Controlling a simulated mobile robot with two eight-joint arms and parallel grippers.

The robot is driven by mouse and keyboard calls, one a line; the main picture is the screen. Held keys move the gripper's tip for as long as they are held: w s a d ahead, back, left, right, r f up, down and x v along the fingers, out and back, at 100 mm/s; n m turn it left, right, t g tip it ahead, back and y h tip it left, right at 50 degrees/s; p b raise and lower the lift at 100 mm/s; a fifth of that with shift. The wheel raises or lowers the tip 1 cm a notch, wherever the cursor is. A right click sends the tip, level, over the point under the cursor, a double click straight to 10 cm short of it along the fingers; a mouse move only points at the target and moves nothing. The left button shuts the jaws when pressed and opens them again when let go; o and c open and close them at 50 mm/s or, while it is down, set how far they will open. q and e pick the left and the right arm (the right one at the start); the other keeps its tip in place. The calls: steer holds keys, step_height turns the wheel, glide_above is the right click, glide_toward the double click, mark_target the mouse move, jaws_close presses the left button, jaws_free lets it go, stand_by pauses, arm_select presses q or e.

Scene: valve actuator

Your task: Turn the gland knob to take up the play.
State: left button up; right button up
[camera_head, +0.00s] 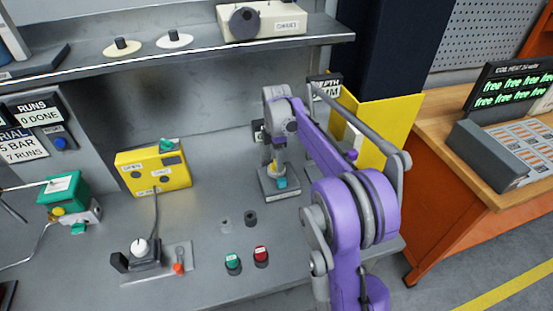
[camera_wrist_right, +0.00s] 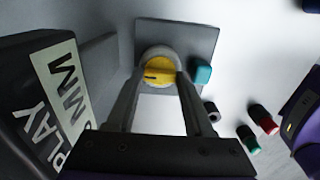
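The gland knob appears to be the round yellow knob (camera_wrist_right: 160,72) with a dark mark on its face, set in a grey ring on a square grey plate (camera_wrist_right: 202,38) in the right wrist view. My right gripper (camera_wrist_right: 162,82) points down at it, one finger on each side of the yellow knob. I cannot tell whether the fingers touch it. In the head view the right gripper (camera_head: 273,160) stands over the small grey base, mostly hiding the knob. A teal block (camera_wrist_right: 202,74) sits beside the knob. My left gripper is not in view.
A dark display reading PLAY MM (camera_wrist_right: 62,85) stands close to the left of the right gripper. Green (camera_head: 233,262) and red (camera_head: 261,254) buttons are on the bench in front. A yellow box (camera_head: 152,181) stands to the left. A shelf (camera_head: 200,58) runs above the bench.

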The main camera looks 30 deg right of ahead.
jaws_close()
